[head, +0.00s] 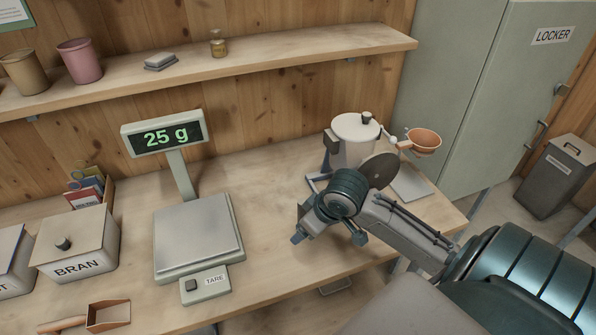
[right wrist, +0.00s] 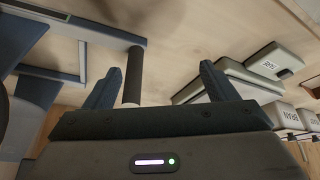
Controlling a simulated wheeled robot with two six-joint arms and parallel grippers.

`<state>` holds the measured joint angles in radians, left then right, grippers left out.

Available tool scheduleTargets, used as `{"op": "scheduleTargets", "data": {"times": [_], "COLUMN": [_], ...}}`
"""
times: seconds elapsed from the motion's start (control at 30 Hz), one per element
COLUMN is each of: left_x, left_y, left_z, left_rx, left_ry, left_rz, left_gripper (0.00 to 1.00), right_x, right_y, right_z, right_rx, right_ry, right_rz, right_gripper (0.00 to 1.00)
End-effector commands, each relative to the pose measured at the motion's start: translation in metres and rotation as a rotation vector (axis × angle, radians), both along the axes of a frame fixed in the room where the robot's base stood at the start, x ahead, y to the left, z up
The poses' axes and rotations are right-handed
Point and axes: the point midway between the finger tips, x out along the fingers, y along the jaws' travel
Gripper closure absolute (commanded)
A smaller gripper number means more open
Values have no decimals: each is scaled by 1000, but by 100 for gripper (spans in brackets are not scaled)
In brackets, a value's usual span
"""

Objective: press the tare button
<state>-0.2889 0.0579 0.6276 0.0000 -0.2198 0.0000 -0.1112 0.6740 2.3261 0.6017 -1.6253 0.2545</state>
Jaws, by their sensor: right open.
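The scale's weighing plate (head: 198,235) is bare, and its display (head: 164,133) reads 25 g. The dark tare button (head: 191,285) sits on a small panel at the scale's front, left of the TARE label (head: 215,280). The TARE panel (right wrist: 272,65) also shows at the upper right of the right wrist view. My right gripper (head: 299,237) is to the right of the scale, clear of the button. In the right wrist view its jaws (right wrist: 160,86) are open, with a dark cylindrical handle (right wrist: 133,75) appearing between them. My left gripper is out of view.
A bran box (head: 75,250) and a scoop (head: 108,315) stand left of the scale. A shelf (head: 250,55) runs above the bench. The bench between scale and gripper is clear.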

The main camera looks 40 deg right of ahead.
Motion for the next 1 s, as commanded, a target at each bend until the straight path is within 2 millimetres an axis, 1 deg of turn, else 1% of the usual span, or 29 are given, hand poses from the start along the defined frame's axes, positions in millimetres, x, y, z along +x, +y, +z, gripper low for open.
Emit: {"op": "scheduleTargets", "data": {"times": [0.03, 0.1, 0.2, 0.3, 0.43, 0.57, 0.63, 0.7, 0.77, 0.87, 0.97, 1.0], "left_x": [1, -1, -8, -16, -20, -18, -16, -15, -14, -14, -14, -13], "left_y": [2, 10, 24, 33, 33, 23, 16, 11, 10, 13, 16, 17], "left_z": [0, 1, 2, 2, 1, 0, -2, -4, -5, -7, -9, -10], "left_rx": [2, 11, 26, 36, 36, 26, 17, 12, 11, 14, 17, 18], "left_ry": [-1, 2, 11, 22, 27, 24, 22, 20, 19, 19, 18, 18], "left_rz": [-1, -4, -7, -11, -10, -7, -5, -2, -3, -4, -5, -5], "left_gripper": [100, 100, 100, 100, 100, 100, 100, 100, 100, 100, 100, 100], "right_x": [-18, -37, -61, -82, -106, -127, -131, -128, -124, -118, -116, -116], "right_y": [15, 28, 41, 50, 59, 65, 65, 62, 60, 55, 51, 48], "right_z": [-20, -37, -54, -66, -79, -97, -120, -142, -161, -197, -238, -257], "right_rx": [13, 9, 0, -10, -25, -41, -52, -58, -60, -61, -62, -62], "right_ry": [14, 21, 32, 43, 63, 91, 110, 119, 125, 137, 154, 161], "right_rz": [-3, -11, -27, -45, -70, -102, -118, -126, -131, -138, -149, -152], "right_gripper": [21, 21, 21, 21, 21, 21, 21, 21, 21, 21, 21, 21]}}
